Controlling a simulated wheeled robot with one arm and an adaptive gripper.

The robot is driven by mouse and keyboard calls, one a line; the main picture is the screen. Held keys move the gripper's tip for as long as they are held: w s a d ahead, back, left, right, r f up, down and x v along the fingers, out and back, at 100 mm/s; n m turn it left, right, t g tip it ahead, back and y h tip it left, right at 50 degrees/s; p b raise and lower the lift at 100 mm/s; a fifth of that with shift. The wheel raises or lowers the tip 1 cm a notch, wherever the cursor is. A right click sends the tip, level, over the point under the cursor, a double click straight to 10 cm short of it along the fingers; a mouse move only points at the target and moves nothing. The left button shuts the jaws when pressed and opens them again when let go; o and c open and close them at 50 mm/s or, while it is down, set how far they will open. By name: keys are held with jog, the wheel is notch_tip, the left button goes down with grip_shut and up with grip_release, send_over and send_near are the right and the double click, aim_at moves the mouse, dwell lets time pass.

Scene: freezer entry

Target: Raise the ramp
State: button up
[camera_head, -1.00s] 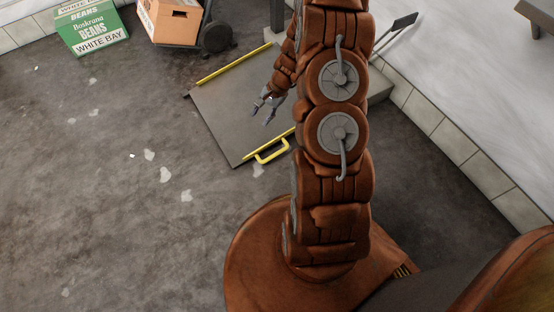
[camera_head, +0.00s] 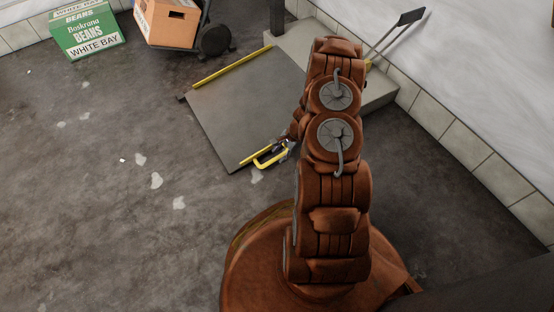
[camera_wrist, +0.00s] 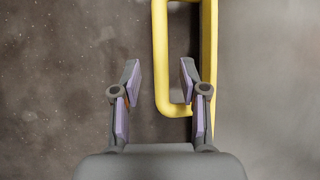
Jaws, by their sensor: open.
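The ramp (camera_head: 240,95) is a grey metal plate lying flat on the floor, with yellow strips along two opposite sides. A yellow loop handle (camera_head: 268,161) sticks out from its near edge. In the wrist view the handle (camera_wrist: 160,50) runs up and down ahead of the fingers. My gripper (camera_wrist: 157,78) is open and empty. The handle's near side lies in line with the space between the fingers, closer to the right finger. In the head view my gripper (camera_head: 284,147) is small at the handle, partly hidden by my arm. I cannot tell whether it touches the handle.
A raised grey step (camera_head: 380,92) adjoins the ramp's upper right side, below a white wall with pale tiles. A green box (camera_head: 88,30) and a cardboard box (camera_head: 168,22) on a wheeled trolley stand behind.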

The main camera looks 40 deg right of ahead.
aim_at(277, 157)
jog(key=shift+b+x, duration=0.5)
jog(key=shift+x, duration=1.1)
grip_shut()
